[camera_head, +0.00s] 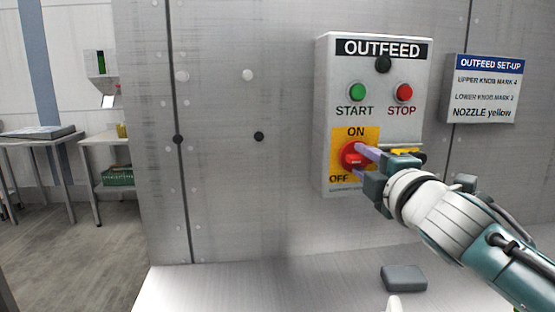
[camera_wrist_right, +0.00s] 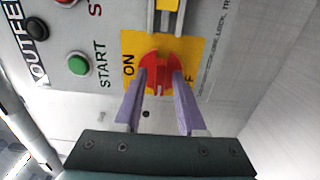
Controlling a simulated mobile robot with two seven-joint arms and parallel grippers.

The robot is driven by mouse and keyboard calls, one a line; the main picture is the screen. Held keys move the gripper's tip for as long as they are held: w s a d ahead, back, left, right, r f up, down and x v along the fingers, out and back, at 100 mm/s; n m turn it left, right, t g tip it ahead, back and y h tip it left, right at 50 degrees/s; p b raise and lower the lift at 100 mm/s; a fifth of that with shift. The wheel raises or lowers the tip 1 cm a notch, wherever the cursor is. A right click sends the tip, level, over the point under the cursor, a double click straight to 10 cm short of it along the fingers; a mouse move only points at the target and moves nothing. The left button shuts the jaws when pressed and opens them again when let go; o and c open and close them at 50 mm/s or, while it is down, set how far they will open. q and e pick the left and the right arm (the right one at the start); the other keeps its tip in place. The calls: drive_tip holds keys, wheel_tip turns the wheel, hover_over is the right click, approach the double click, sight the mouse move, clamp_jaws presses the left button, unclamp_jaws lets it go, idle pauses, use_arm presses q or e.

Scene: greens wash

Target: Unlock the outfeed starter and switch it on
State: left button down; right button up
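The OUTFEED starter box (camera_head: 325,105) is on the grey wall panel. Its red rotary switch (camera_head: 351,155) sits on a yellow plate (camera_head: 340,136) marked ON above and OFF below. It also shows in the right wrist view (camera_wrist_right: 160,72). A yellow fitting (camera_head: 424,156) beside the switch is mostly behind my gripper; it shows at the top edge of the right wrist view (camera_wrist_right: 166,6). My right gripper (camera_head: 361,161) has its two purple fingers either side of the red switch; whether they press on it is unclear. My left gripper is not in view.
A green START button (camera_head: 358,92) and a red STOP button (camera_head: 403,93) sit above the switch. A set-up sign (camera_head: 484,88) is at right. A grey block (camera_head: 403,278) lies on the light ledge (camera_head: 260,288) below. Tables stand far left.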

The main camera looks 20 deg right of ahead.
clamp_jaws()
drive_tip(key=shift+m, duration=0.3)
idle(0.3)
drive_tip(key=m, duration=0.3)
drive_tip(key=shift+m, duration=0.3)
drive_tip(key=m, duration=0.4)
drive_tip(key=shift+p, duration=0.4)
drive_tip(key=m+p, duration=0.1)
drive_tip(key=m, duration=0.4)
drive_tip(key=shift+m, duration=0.4)
drive_tip(key=shift+m+p, duration=0.45)
drive_tip(key=shift+m, duration=1.55)
